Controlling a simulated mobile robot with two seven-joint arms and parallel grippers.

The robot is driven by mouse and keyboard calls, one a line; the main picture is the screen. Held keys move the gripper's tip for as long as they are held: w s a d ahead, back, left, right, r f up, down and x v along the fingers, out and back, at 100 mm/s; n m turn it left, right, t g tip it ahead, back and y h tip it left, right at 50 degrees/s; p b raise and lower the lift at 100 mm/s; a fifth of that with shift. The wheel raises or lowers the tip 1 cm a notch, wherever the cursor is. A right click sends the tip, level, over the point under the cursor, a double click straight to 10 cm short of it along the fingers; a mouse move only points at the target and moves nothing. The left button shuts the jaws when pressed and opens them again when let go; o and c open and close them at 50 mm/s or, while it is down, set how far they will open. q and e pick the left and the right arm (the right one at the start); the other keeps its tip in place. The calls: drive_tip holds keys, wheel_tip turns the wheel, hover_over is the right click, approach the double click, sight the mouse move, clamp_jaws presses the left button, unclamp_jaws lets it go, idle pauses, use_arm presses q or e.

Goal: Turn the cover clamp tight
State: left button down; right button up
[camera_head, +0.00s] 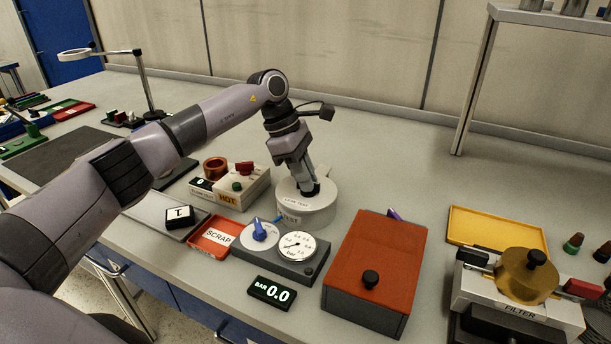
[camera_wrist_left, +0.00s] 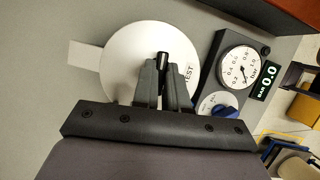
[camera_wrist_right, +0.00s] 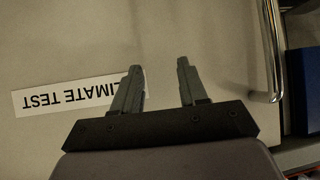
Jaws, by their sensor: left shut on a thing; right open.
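A round white pot marked LEAK TEST (camera_head: 307,209) stands on the bench in the middle of the head view. Its flat cover also fills the upper middle of the left wrist view (camera_wrist_left: 122,60). My left gripper (camera_head: 309,186) reaches down onto the cover. It is shut on the black clamp handle (camera_wrist_left: 163,62), which sticks out between the fingertips in the left wrist view. The fingers hide part of the handle. My right gripper (camera_wrist_right: 159,68) is open and empty in its wrist view, by a surface with a label ending in "LIMATE TEST" (camera_wrist_right: 70,95).
A grey gauge block (camera_head: 282,252) with a blue knob stands in front of the pot, beside a display (camera_head: 271,293) reading BAR 0.0. A HOT unit (camera_head: 230,188) is to the left. An orange box (camera_head: 376,262) stands to the right. The bench behind the pot is clear.

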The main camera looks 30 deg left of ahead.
use_arm(q)
drive_tip(key=shift+m, duration=0.6)
drive_tip(key=shift+g, duration=0.3)
drive_tip(key=c, duration=1.2)
unclamp_jaws()
drive_tip(key=shift+o, duration=0.2)
drive_tip(key=shift+r, duration=0.15)
drive_tip(key=v, duration=0.7)
